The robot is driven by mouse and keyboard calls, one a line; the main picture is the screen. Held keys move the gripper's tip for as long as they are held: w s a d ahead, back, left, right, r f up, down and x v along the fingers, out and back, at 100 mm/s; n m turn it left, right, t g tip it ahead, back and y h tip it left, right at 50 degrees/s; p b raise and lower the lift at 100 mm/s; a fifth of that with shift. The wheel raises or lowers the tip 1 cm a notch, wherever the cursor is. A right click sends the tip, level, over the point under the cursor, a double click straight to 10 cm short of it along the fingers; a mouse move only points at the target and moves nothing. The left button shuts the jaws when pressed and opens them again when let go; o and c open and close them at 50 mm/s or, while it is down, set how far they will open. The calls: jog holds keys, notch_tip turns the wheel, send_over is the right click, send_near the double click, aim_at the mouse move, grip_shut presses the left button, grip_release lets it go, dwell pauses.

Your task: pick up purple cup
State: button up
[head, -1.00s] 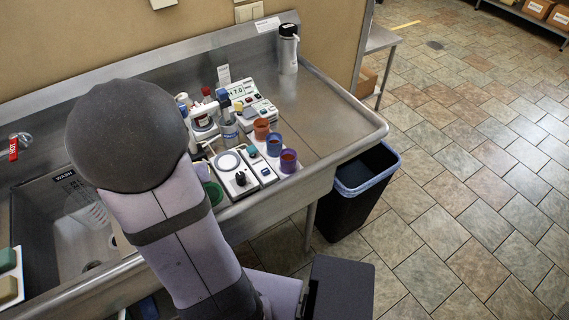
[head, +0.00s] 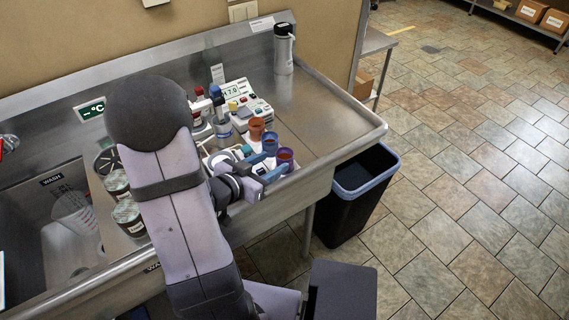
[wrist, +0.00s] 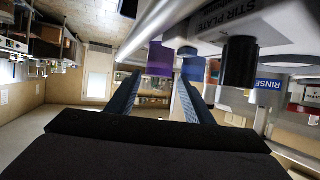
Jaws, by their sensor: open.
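The purple cup (head: 285,155) stands upright at the front right end of a row of three cups on the steel counter. Dark orange or brown shows inside it. The blue cup (head: 270,141) is just behind it. My gripper (head: 277,162) is open and level, its two blue fingers pointing right at the purple cup. In the wrist view, the purple cup (wrist: 160,58) appears ahead, between the two fingertips (wrist: 158,79) and slightly above them in the picture. The blue cup (wrist: 193,68) is beyond the right finger. I cannot tell whether a finger touches either cup.
An orange cup (head: 257,128) stands at the back of the row. A meter (head: 247,98) and bottles are behind. The stir plate (wrist: 215,22) is close to the gripper. A black bin (head: 350,195) stands beyond the counter's right edge. The counter right of the cups is clear.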

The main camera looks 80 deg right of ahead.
aim_at(289, 153)
jog(key=shift+x, duration=2.95)
jog(key=shift+d, duration=0.1)
jog(key=p+x, duration=0.2)
jog(key=x, duration=0.1)
jog(key=shift+s+d+r, duration=0.1)
jog(key=shift+s+d, duration=0.1)
jog(key=shift+s, duration=0.05)
jog(key=shift+x, duration=0.8)
jog(key=c, duration=0.8)
jog(key=shift+c, duration=0.2)
jog(key=shift+r, duration=0.15)
notch_tip(289, 153, up, 10)
